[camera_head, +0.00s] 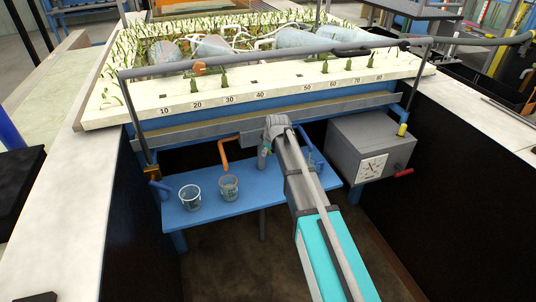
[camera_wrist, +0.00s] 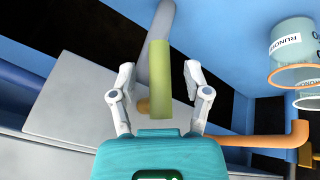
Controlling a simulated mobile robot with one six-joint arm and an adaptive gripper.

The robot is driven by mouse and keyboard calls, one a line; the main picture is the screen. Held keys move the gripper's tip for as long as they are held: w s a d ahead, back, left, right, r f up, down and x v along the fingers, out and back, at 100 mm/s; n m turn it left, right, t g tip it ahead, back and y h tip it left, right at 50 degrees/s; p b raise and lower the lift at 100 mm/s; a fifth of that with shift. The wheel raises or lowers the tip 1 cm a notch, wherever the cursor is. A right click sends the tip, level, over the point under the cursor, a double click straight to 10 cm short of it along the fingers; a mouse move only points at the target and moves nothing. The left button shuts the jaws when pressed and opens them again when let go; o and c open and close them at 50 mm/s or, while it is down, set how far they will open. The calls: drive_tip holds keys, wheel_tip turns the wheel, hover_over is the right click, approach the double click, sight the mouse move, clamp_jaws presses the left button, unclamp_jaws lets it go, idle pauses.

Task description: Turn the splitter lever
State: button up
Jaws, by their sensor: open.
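The lever shows in the wrist view as a yellow-green grip (camera_wrist: 161,85) on a grey bar (camera_wrist: 157,30). My gripper (camera_wrist: 159,67) is open, with one finger on each side of the grip. Gaps show between the grip and both fingers, so it is not clamped. I cannot tell from this view how deep the grip sits between the fingers. In the head view my gripper (camera_head: 268,146) is over the blue shelf under the flume's front edge. My own arm and wrist hide most of the lever there.
An orange pipe (camera_head: 223,150) is close left of my gripper; it shows in the wrist view (camera_wrist: 265,141). Two buckets (camera_head: 190,197) (camera_head: 229,187) stand on the blue shelf (camera_head: 205,219). A grey box with a dial (camera_head: 372,145) and red handle is at right. The planted flume (camera_head: 245,100) is above.

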drive_tip(key=shift+w+f, duration=0.2)
drive_tip(key=shift+f, duration=0.2)
drive_tip(key=shift+c, duration=0.2)
clamp_jaws()
